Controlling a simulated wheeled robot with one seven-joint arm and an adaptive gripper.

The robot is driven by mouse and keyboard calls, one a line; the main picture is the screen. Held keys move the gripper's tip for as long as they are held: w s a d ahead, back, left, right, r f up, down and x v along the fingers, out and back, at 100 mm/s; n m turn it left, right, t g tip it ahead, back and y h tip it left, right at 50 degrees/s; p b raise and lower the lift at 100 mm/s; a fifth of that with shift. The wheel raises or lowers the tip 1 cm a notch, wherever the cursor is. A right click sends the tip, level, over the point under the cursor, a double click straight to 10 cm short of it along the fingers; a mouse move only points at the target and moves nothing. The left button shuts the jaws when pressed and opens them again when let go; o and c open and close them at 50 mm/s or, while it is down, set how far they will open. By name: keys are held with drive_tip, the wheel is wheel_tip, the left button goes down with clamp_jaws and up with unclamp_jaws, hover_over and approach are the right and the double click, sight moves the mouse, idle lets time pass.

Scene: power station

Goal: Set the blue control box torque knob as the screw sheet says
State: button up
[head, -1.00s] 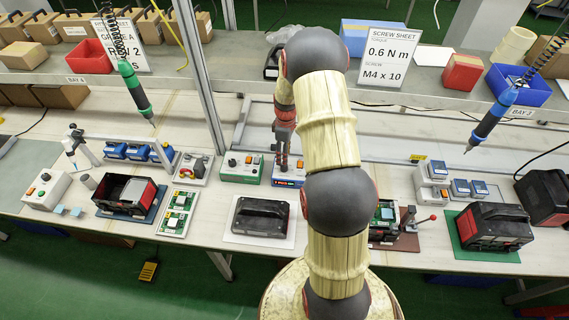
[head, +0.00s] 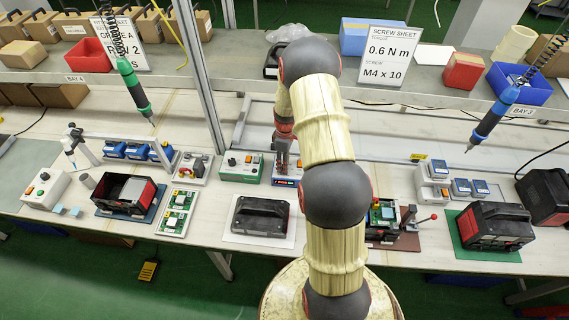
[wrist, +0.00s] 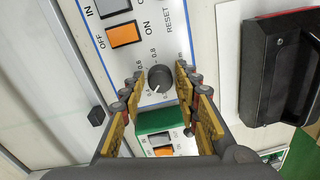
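The screw sheet (head: 392,55) stands on the shelf and reads 0.6 N m, M4 x 10. The blue-edged control box (head: 290,182) is on the bench, partly hidden under my gripper (head: 284,158). In the wrist view its white panel (wrist: 122,58) fills the upper middle, with an orange OFF/ON switch (wrist: 124,36) and a RESET label. Its dark round torque knob (wrist: 161,77) has a white pointer towards the lower left; 0.6 and 0.8 are legible beside it. My gripper (wrist: 160,80) is open, a fingertip on each side of the knob; I cannot tell whether they touch it.
A green control box (head: 241,167) stands just left of the blue one and also shows between my fingers in the wrist view (wrist: 155,122). A black device (head: 262,216) lies on a white mat in front. A grey post (head: 202,80) rises to the left.

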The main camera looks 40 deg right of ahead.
clamp_jaws()
drive_tip(key=shift+m, duration=0.4)
drive_tip(key=m, duration=0.6)
drive_tip(key=shift+m, duration=0.3)
drive_tip(key=m, duration=0.5)
drive_tip(key=shift+r+t, duration=0.1)
drive_tip(key=shift+t, duration=0.3)
drive_tip(key=m+p, duration=0.1)
drive_tip(key=m, duration=0.4)
drive_tip(key=shift+a, duration=0.1)
drive_tip(key=shift+m, duration=0.3)
